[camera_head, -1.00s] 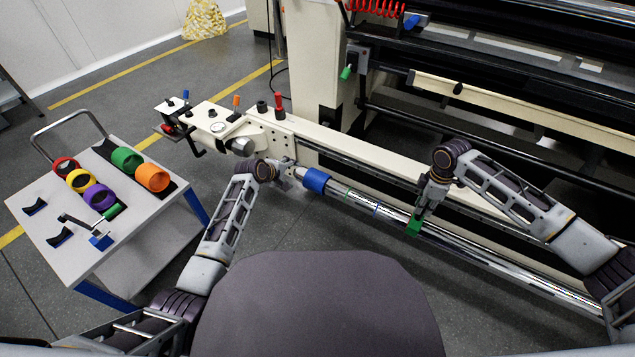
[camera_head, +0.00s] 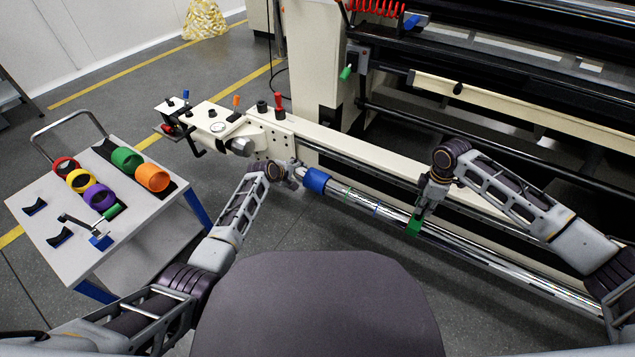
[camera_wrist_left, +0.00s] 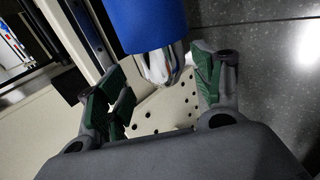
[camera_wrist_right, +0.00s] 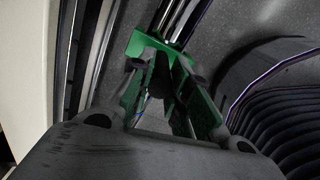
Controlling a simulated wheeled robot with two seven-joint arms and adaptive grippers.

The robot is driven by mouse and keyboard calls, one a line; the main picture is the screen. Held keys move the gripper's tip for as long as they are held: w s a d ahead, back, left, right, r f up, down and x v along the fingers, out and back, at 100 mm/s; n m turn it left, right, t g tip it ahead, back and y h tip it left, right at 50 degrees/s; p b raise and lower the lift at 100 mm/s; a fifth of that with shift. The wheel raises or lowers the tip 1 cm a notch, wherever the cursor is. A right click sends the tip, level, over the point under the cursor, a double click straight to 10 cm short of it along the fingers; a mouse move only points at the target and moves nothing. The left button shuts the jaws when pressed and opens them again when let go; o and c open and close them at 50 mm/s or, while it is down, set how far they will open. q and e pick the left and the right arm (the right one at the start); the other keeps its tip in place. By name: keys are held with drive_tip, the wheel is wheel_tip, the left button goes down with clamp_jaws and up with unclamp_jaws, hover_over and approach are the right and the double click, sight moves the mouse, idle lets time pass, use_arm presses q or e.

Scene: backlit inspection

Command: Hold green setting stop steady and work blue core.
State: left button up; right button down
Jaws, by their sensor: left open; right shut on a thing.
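The blue core (camera_head: 316,181) is a short tube around the left part of the shiny metal shaft (camera_head: 470,252). My left gripper (camera_head: 295,176) is open at the left end of the core. In the left wrist view the blue core (camera_wrist_left: 148,22) lies just beyond my open fingers (camera_wrist_left: 162,85), with the shaft end between them. The green setting stop (camera_head: 414,226) sits on the shaft, further right. My right gripper (camera_head: 420,210) is shut on it from above. In the right wrist view the green stop (camera_wrist_right: 137,44) shows at my fingertips, partly hidden by the fingers.
A cart (camera_head: 60,199) at the left carries several coloured rings and a small blue and green tool (camera_head: 100,240). A cream machine beam (camera_head: 370,165) runs behind the shaft. A head with levers (camera_head: 220,125) stands at its left end. Grey floor lies in front.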

sight(299, 174)
use_arm(q)
drive_tip(key=shift+x, duration=1.95)
drive_tip(key=shift+f, duration=0.1)
drive_tip(key=shift+s+d, duration=0.6)
drive_tip(key=shift+d, duration=0.45)
drive_tip(key=shift+s+d, duration=0.6)
drive_tip(key=shift+d, duration=0.45)
drive_tip(key=shift+s+d, duration=0.6)
drive_tip(key=shift+d, duration=0.4)
idle(0.8)
drive_tip(key=shift+s+d, duration=0.15)
